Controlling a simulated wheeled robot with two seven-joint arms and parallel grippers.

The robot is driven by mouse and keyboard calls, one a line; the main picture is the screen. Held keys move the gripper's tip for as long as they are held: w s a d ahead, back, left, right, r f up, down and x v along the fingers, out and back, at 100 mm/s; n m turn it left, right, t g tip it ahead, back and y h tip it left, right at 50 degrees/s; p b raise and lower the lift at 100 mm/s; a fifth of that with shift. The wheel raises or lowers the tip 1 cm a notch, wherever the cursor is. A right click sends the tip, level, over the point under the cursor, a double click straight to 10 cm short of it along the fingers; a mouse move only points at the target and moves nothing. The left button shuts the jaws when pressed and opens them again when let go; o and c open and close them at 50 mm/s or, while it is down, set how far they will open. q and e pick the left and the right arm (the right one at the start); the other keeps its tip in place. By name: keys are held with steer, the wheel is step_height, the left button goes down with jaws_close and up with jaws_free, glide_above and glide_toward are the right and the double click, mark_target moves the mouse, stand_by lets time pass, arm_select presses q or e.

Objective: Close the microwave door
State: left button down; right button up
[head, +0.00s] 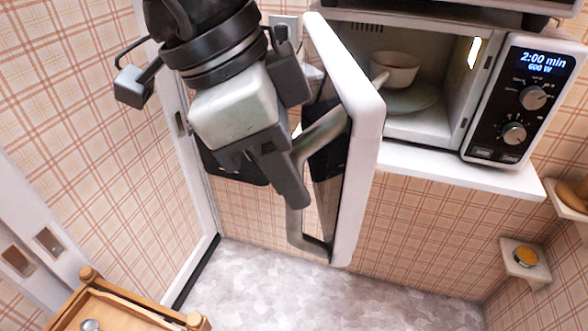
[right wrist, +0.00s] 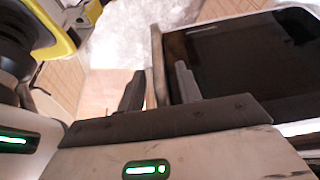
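The microwave (head: 515,95) stands on a white shelf at upper right in the head view. Its door (head: 362,130) is swung wide open, jutting toward me, so the lit inside shows. A curved metal handle (head: 292,222) is on the door's outer face. My right gripper (head: 306,140) is beside that face, at the handle. In the right wrist view the gripper's two dark fingers (right wrist: 160,85) stand apart, with a pale upright strip between them and the dark door window (right wrist: 240,55) at right; firm contact cannot be told. My left gripper is not in view.
A white cup (head: 395,68) sits on a plate (head: 410,97) inside the microwave. The shelf (head: 450,174) extends below it. A wooden tray or cart (head: 120,312) is at lower left. A small wall shelf (head: 525,262) is at right. The floor (head: 400,290) below the door is clear.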

steer(key=shift+x, duration=0.85)
jaws_close()
